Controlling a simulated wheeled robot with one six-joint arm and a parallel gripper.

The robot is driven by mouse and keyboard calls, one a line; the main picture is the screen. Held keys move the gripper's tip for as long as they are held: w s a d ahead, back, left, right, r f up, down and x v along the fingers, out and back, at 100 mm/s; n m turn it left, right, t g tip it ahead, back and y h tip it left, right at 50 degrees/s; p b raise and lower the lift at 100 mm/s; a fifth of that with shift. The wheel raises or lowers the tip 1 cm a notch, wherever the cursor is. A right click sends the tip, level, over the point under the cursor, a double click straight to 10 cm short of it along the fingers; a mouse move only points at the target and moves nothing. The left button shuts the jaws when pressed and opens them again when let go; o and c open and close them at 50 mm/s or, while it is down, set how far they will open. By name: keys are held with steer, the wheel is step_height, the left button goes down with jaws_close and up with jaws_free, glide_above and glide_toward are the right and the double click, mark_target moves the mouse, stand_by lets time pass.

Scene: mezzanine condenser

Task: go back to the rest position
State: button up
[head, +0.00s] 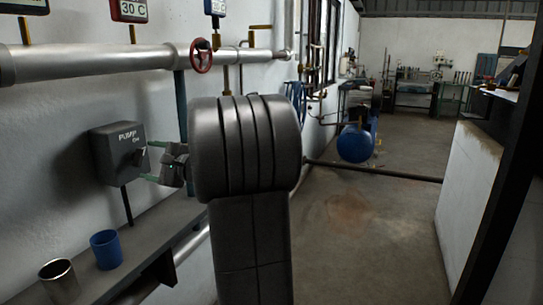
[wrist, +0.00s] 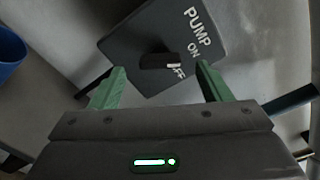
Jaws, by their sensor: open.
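My gripper (head: 160,165) is at the left of the head view, close to the dark pump switch box (head: 113,152) on the wall. In the wrist view its two green fingers (wrist: 160,88) stand apart, with the box (wrist: 175,35) in front of them. The box's black knob (wrist: 159,61) shows between and beyond the fingertips, beside the ON and OFF lettering. I cannot tell whether a finger touches the knob. My arm hides part of the wall and shelf in the head view.
A grey shelf (head: 140,262) below the box holds a blue cup (head: 106,249) and a metal cup (head: 60,281). A steel pipe (head: 110,63) with a red valve wheel (head: 201,55) runs above. The floor (head: 365,235) to the right is open, with a blue tank (head: 355,144) farther back.

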mark_target(141, 158)
steer(key=x, duration=0.3)
steer(key=shift+a, duration=0.1)
stand_by(0.3)
